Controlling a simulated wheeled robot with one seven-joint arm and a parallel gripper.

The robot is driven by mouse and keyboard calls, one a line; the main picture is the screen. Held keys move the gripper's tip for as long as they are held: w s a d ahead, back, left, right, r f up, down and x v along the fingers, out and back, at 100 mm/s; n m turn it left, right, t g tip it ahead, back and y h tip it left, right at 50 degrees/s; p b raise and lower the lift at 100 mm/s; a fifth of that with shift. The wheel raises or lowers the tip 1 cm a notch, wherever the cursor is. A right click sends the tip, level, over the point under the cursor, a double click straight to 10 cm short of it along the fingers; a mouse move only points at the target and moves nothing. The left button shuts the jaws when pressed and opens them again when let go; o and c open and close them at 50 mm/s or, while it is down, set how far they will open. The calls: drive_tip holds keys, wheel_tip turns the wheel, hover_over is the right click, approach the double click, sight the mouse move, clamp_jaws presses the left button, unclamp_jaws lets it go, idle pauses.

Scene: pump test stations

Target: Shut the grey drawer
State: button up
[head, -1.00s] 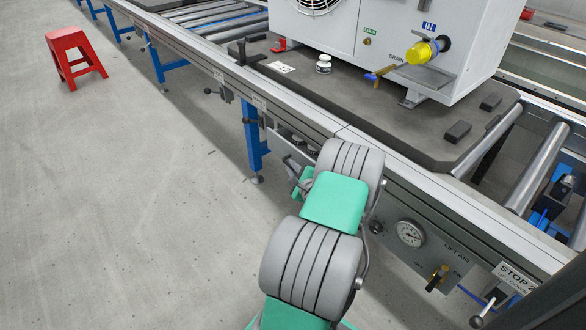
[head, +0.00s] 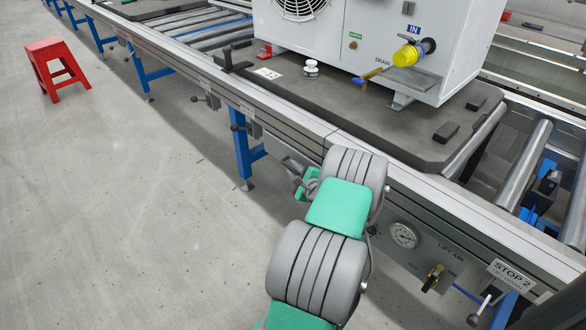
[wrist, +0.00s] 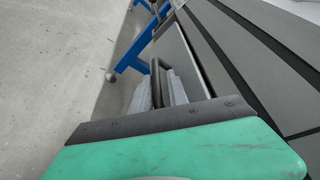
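A plain grey panel, which looks like the front of the grey drawer (wrist: 184,58), stands along the bench side in the wrist view. A dark bar-shaped handle (wrist: 156,76) is beside it. My gripper (wrist: 160,88) has its two grey fingers on either side of this bar. I cannot tell whether they touch or clamp it. In the head view my gripper (head: 294,171) is at the bench's front side, below the top rail, partly covered by my own arm. The drawer is largely hidden behind my arm there, so how far out it stands is unclear.
The long bench has a pale front rail (head: 285,115), blue legs (head: 243,150), a pressure gauge (head: 403,235) and a lever valve (head: 433,277). A white pump unit (head: 385,45) stands on it. A red stool (head: 56,68) is at the far left.

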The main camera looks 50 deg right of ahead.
drive_tip(key=p+v, duration=0.2)
drive_tip(key=v, duration=0.5)
drive_tip(key=shift+s, duration=0.1)
drive_tip(key=w+a+r+n+g+y+p, duration=0.2)
drive_tip(key=w+a+r+n+y+p, duration=0.15)
drive_tip(key=a+r+n+p, duration=0.4)
drive_tip(key=w+a+r+n+g+y+p, duration=0.15)
drive_tip(key=w+a+r+n+p, duration=0.3)
drive_tip(key=a+r, duration=0.45)
drive_tip(key=w+a+r+n+g+y+p, duration=0.1)
drive_tip(key=w+a+r+n+y+p, duration=0.2)
drive_tip(key=w+a+r+n+p, duration=0.5)
drive_tip(key=s+a+r+n+g+p, duration=0.25)
drive_tip(key=s+a+r+p, duration=0.2)
drive_tip(key=a+r, duration=0.35)
drive_tip(key=s+a+r+n+g+p, duration=0.25)
drive_tip(key=s+a+r+p, duration=0.2)
drive_tip(key=a+r, duration=0.3)
drive_tip(key=s+a+r+n+g+h+p, duration=0.1)
drive_tip(key=s+a+r+n+p, duration=0.4)
drive_tip(key=s+r, duration=0.4)
drive_tip(key=shift+s+a+p, duration=0.4)
drive_tip(key=shift+s+p, duration=0.05)
drive_tip(key=shift+s, duration=0.05)
